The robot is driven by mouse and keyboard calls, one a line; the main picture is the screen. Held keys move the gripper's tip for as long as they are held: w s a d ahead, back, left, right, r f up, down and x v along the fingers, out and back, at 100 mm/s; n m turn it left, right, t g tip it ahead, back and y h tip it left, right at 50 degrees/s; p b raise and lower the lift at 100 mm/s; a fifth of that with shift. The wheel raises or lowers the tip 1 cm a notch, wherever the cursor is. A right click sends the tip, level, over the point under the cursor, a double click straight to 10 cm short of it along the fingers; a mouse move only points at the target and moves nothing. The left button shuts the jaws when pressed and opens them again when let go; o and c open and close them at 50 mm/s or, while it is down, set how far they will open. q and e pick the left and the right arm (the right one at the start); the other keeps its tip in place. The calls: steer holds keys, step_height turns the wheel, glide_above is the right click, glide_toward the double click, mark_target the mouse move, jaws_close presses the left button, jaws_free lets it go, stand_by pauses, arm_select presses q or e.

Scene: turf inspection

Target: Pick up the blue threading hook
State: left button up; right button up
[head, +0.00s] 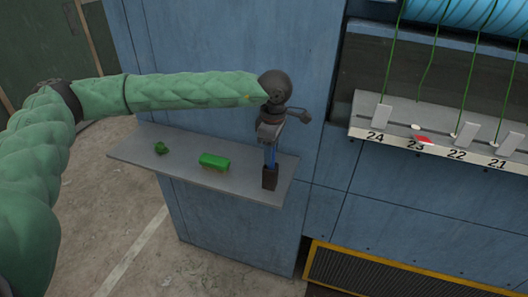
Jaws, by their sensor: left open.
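The blue threading hook (270,157) stands upright in a small dark holder (270,179) near the right end of a grey shelf (235,187). Only a short blue length shows between the holder and my gripper; its top is hidden. My left gripper (270,143) points down directly over the hook, with its jaws open around or just in front of the hook's upper part. I cannot tell whether they touch it. My right gripper is out of view.
A green brush (214,162) and a small green thing (161,148) lie on the shelf to the left. At right is a machine ledge (365,130) numbered 24 to 21, with green yarns and a red marker (423,139) near 23. A blue panel stands behind the shelf.

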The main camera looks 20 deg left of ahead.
arm_select(q)
steer(key=shift+f, duration=0.25)
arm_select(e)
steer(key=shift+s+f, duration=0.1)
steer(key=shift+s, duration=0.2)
arm_select(q)
steer(key=shift+c, duration=1.4)
steer(key=c, duration=0.4)
jaws_close()
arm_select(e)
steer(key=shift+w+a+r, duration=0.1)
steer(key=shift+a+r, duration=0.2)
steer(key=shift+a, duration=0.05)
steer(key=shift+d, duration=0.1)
